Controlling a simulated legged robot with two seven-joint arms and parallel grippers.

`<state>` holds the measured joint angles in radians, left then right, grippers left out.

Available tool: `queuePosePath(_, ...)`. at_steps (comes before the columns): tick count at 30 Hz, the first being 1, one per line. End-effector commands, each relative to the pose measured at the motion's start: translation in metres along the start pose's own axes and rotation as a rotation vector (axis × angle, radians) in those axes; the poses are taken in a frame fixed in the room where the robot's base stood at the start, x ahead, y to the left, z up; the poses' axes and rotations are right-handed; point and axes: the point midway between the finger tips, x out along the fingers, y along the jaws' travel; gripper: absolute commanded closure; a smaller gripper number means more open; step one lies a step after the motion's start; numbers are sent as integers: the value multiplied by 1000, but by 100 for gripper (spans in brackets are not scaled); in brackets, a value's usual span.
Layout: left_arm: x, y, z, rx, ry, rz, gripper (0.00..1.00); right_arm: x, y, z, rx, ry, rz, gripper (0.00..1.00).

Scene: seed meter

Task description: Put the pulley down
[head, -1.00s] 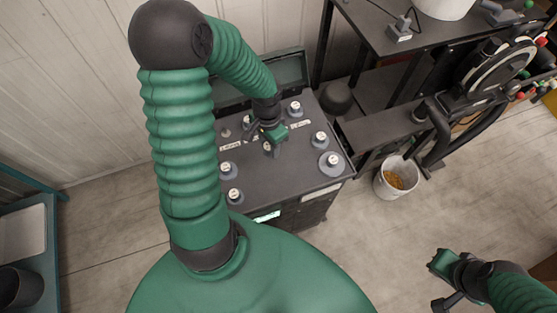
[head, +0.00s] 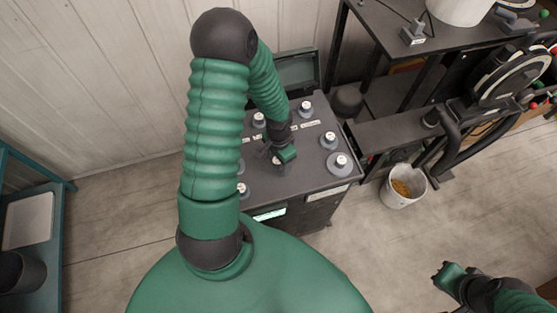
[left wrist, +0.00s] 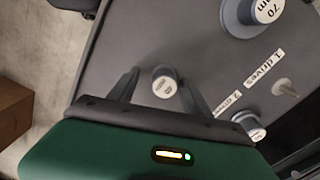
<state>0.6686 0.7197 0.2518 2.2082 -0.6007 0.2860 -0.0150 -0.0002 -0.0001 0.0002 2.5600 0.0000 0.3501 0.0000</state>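A small grey pulley with a white-labelled top stands upright between my left fingers in the left wrist view (left wrist: 165,82), on or just above the dark console top (left wrist: 190,35). My left gripper (left wrist: 160,88) has its two fingers apart, one on each side of the pulley, with visible gaps. In the head view my left gripper (head: 280,150) is over the middle of the console and partly covers this pulley (head: 278,160). My right gripper (head: 447,276) is off at the lower right, away from the console; its opening is unclear.
Other pulleys (head: 329,140) stand around the console top, including a large "70 mm" one (left wrist: 262,14). A white bucket (head: 403,186) and a dark rig (head: 490,85) are to the right.

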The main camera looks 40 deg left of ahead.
Motion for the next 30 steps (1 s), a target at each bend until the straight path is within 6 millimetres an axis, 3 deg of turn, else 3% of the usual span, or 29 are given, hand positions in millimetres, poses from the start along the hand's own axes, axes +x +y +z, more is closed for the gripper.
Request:
queuePosePath(8,-6,-3,0,-1,1,1,43,-1,0,0,1,0,0,100)
queuePosePath(11,-23,-4,0,-3,4,0,43,-4,0,-1,0,0,0,100)
queuePosePath(18,-86,-4,0,-3,5,-2,43,-14,0,-3,0,0,0,100)
queuePosePath(25,-119,0,0,1,1,-1,43,-17,0,-4,0,0,0,100)
queuePosePath(28,-126,15,-3,3,8,-17,43,-17,0,-4,0,0,0,100)
queuePosePath(30,-134,36,-6,-3,29,-40,43,-17,0,-4,0,0,0,100)
